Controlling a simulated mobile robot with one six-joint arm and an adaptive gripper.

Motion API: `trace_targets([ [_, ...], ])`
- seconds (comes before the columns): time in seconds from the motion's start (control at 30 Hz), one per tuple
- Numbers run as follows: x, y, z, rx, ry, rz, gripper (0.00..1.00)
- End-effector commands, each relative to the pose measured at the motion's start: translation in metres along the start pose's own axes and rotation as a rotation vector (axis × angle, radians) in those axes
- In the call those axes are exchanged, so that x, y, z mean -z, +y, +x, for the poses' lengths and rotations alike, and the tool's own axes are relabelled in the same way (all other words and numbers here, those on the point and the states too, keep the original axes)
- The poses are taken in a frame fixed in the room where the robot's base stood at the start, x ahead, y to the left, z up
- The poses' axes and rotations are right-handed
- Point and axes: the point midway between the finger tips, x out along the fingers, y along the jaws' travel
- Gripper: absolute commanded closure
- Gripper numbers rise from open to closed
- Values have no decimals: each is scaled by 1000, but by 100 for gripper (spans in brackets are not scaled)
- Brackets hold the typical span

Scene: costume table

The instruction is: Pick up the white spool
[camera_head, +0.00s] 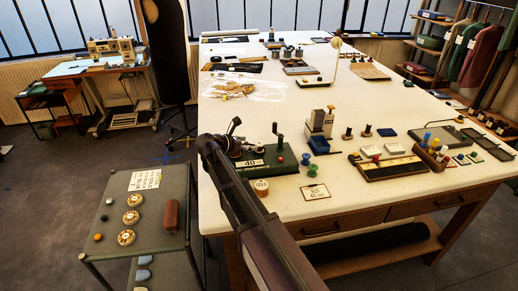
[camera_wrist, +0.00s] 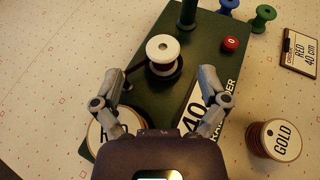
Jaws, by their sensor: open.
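The spool lies between and a little beyond the fingertips, with a gap on both sides. In the head view, my gripper (camera_head: 218,142) is over the left end of the green board (camera_head: 285,162).
A gold-labelled spool (camera_wrist: 275,139) stands right of the board; another labelled spool (camera_wrist: 106,135) is partly hidden by my gripper. A red knob (camera_wrist: 230,44), blue spool (camera_wrist: 229,5), green spool (camera_wrist: 263,16) and order card (camera_wrist: 300,53) are nearby. A crank post (camera_head: 278,140) rises from the board.

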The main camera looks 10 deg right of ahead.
Motion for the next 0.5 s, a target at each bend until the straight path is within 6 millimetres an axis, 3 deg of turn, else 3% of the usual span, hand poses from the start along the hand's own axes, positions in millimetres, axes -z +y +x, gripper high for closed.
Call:
trace_targets([
  [0.27, 2, -1, 8, 1, 0, 1, 6],
  [0.5, 3, -3, 36, 1, 0, 1, 6],
])
